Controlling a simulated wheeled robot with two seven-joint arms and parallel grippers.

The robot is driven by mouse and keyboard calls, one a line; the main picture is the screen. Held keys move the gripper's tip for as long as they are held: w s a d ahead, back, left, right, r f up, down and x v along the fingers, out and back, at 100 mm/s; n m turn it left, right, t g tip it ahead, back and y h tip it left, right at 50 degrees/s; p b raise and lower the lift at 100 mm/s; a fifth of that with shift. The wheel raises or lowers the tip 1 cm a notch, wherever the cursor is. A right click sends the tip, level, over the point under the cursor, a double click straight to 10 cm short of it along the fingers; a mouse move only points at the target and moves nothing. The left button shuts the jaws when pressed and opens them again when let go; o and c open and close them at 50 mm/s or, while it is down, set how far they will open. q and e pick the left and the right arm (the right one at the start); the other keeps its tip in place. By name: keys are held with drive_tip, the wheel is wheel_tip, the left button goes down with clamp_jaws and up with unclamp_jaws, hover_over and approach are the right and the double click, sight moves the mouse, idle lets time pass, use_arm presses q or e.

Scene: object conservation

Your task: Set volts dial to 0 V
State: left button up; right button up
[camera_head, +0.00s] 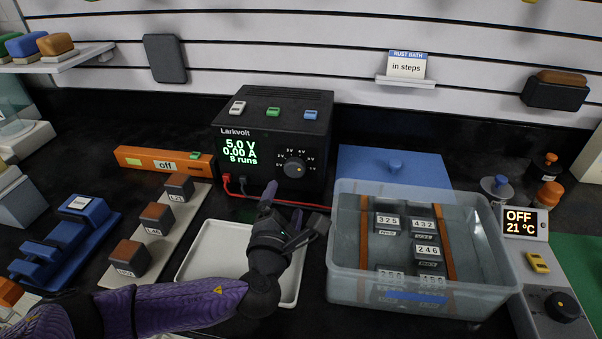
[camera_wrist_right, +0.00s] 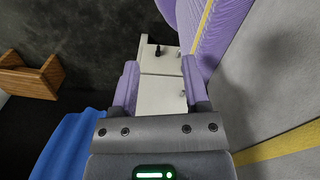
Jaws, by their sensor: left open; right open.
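The black Larkvolt power supply (camera_head: 270,140) stands at the back of the bench. Its green display (camera_head: 240,151) reads 5.0 V, 0.00 A and 8 runs. The volts dial (camera_head: 295,168) is a round black knob on the front face, right of the display, with V marks around it. My left gripper (camera_head: 283,199) is open and empty, below and in front of the dial and apart from it, over the white tray. My right gripper (camera_wrist_right: 160,85) shows in the right wrist view, open with nothing between its fingers; it is not in the head view.
A white tray (camera_head: 186,262) lies under my left gripper. Red and black leads (camera_head: 228,182) plug in below the display. A clear tub (camera_head: 345,275) with numbered blocks stands right. An orange "off" bar (camera_head: 135,157) and blocks lie left.

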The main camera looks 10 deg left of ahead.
sight(295, 170)
use_arm(q)
drive_tip(key=w+b, duration=0.1)
drive_tip(key=w, duration=0.1)
drive_tip(key=w+b, duration=0.1)
drive_tip(key=w, duration=0.2)
drive_tip(key=w+b, duration=0.1)
drive_tip(key=w, duration=0.1)
drive_tip(key=shift+w+f, duration=0.25)
drive_tip(key=shift+w, duration=0.05)
drive_tip(key=shift+w+r, duration=0.15)
drive_tip(key=shift+w, duration=0.45)
drive_tip(key=shift+r, duration=0.1)
use_arm(e)
drive_tip(key=shift+g, duration=0.3)
drive_tip(key=d+f, duration=0.1)
drive_tip(key=s+d+f, duration=0.2)
drive_tip(key=shift+f, duration=0.4)
use_arm(q)
drive_tip(key=c, duration=1.3)
use_arm(e)
drive_tip(key=shift+w+a, duration=0.15)
drive_tip(key=shift+w, duration=0.2)
